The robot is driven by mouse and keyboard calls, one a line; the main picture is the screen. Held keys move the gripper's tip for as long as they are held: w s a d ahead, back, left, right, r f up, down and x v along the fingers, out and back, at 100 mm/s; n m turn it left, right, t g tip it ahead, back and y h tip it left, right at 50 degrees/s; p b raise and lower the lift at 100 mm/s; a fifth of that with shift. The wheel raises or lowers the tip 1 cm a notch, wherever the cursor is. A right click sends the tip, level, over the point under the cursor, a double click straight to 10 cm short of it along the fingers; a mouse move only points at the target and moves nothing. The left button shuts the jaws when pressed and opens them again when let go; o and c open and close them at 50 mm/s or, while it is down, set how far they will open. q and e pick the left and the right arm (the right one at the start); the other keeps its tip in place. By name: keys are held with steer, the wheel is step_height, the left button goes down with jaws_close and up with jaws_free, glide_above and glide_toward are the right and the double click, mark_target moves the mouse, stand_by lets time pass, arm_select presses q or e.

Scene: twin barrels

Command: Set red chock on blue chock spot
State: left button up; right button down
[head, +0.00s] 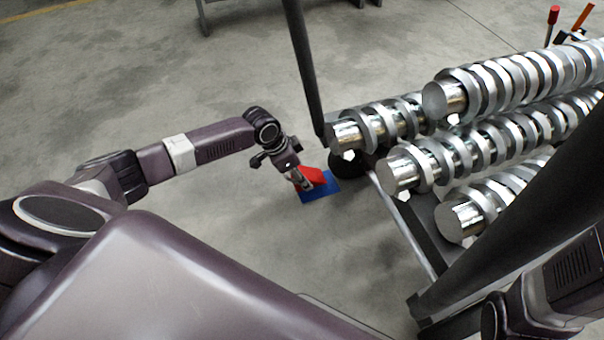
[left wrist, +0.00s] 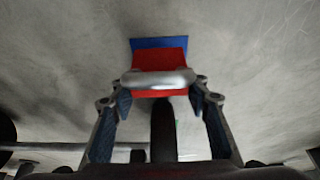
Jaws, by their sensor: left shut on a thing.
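The red chock (head: 312,177) is in my left gripper (head: 301,182), over the blue chock spot (head: 322,192) on the floor. In the left wrist view the red chock (left wrist: 160,60) has a grey metal handle (left wrist: 158,79) across it, between the two fingers of my left gripper (left wrist: 159,92). The blue spot (left wrist: 150,42) shows beyond its far edge and sides. I cannot tell whether the chock touches the spot. Part of my right arm shows at the lower right of the head view, with its fingers out of sight.
A dark rack (head: 430,240) with several ribbed metal rollers (head: 470,95) stands right of the spot. Its dark post (head: 304,75) and a black wheel (head: 347,164) are close behind the spot. Bare concrete floor (head: 200,85) lies open to the left and behind.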

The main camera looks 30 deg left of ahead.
arm_select(q)
steer(key=shift+f+b, duration=0.9)
steer(key=shift+f, duration=1.2)
steer(key=o, duration=1.5)
steer(key=shift+o, duration=0.2)
steer(key=v, duration=1.2)
